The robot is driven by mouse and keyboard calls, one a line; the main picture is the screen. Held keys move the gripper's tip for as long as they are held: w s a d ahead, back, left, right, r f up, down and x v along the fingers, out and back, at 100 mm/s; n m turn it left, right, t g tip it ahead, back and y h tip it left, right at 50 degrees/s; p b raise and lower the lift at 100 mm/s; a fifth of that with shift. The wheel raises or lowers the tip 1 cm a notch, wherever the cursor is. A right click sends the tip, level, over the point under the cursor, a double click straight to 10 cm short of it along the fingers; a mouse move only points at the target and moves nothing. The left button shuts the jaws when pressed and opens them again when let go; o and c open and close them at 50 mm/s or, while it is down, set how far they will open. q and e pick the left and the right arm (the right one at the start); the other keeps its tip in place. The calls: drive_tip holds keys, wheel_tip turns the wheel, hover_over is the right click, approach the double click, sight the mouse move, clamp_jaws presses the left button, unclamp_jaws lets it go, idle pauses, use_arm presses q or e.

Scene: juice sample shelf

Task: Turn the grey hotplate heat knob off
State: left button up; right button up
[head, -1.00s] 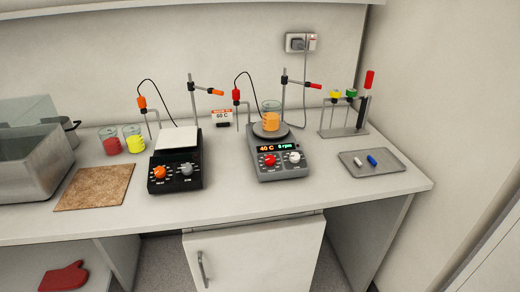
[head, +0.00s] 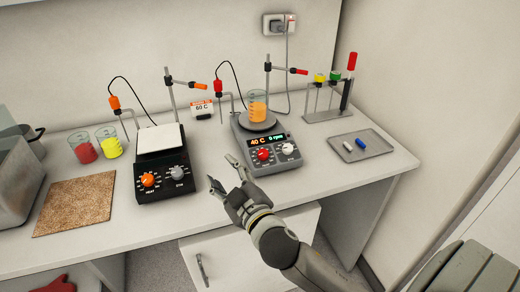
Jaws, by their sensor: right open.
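The grey hotplate (head: 279,169) stands right of the middle of the bench. Its display reads 40 C and 0 rpm. The red heat knob (head: 264,154) is on the left of its front panel, with a white knob (head: 288,148) to the right. A beaker of orange liquid (head: 258,106) stands on its round plate. My right gripper (head: 221,171) is open and empty, in front of and left of the red knob, apart from it. My left gripper is not in view.
A black hotplate (head: 163,184) with an orange knob stands to the left. Beakers of red (head: 83,149) and yellow liquid (head: 109,144), a cork mat (head: 75,204) and a metal basin (head: 15,182) are further left. A grey tray (head: 378,146) lies at right.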

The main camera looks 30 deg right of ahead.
drive_tip(key=w+a+r+n+t+y, duration=0.25)
drive_tip(key=a+r+n+y, duration=0.2)
drive_tip(key=r, duration=0.45)
drive_tip(key=s+a+r+n+g+y, duration=0.2)
drive_tip(key=a+r+n+g+y, duration=0.25)
drive_tip(key=a+n+y, duration=0.6)
drive_tip(key=n+g+h, duration=1.1)
drive_tip(key=n+h, duration=0.1)
drive_tip(key=h, duration=0.4)
approach(264, 154)
drive_tip(key=p+x, duration=0.2)
drive_tip(key=x, duration=0.7)
drive_tip(key=shift+r, duration=0.1)
